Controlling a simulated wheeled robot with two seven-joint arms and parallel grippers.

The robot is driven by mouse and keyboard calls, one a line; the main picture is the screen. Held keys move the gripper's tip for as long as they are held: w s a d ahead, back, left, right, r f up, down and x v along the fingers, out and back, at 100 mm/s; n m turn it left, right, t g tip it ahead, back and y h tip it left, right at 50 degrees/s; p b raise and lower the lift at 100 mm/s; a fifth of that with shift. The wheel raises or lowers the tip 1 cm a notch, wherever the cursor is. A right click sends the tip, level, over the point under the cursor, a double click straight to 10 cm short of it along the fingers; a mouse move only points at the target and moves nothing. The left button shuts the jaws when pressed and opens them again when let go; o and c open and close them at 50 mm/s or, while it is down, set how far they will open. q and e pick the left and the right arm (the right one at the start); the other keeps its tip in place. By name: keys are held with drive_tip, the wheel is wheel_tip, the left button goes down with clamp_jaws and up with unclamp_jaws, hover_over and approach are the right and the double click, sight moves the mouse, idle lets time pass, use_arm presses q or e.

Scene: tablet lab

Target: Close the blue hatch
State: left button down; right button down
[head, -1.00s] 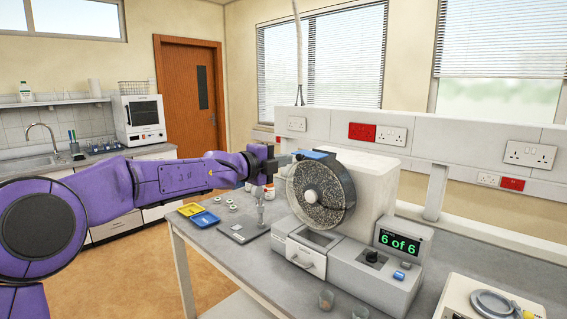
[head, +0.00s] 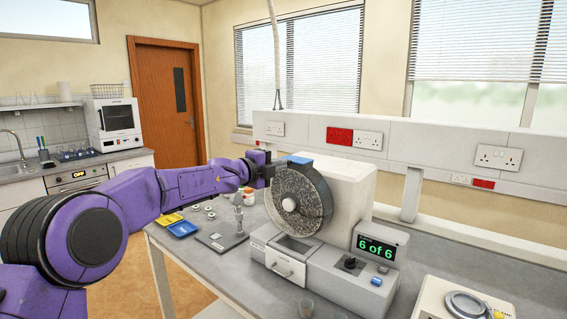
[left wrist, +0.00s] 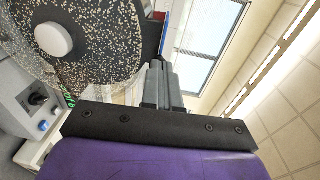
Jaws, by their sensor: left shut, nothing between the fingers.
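The blue hatch (head: 299,159) is a small blue flap at the top of the round, speckled drum (head: 297,198) of the tablet machine. It looks nearly flat there, but I cannot tell whether it is fully closed. In the left wrist view only a thin blue edge of the hatch (left wrist: 164,34) shows beside the drum. My left gripper (head: 277,165) is at the upper left rim of the drum, just left of the hatch. Its fingers (left wrist: 160,70) are together and empty. Whether they touch the hatch is not clear. My right gripper is out of view.
The machine's display (head: 377,246) reads "6 of 6". A white drawer (head: 285,267) is below the drum. Yellow (head: 169,219) and blue (head: 183,229) trays and a balance (head: 462,302) stand on the grey bench.

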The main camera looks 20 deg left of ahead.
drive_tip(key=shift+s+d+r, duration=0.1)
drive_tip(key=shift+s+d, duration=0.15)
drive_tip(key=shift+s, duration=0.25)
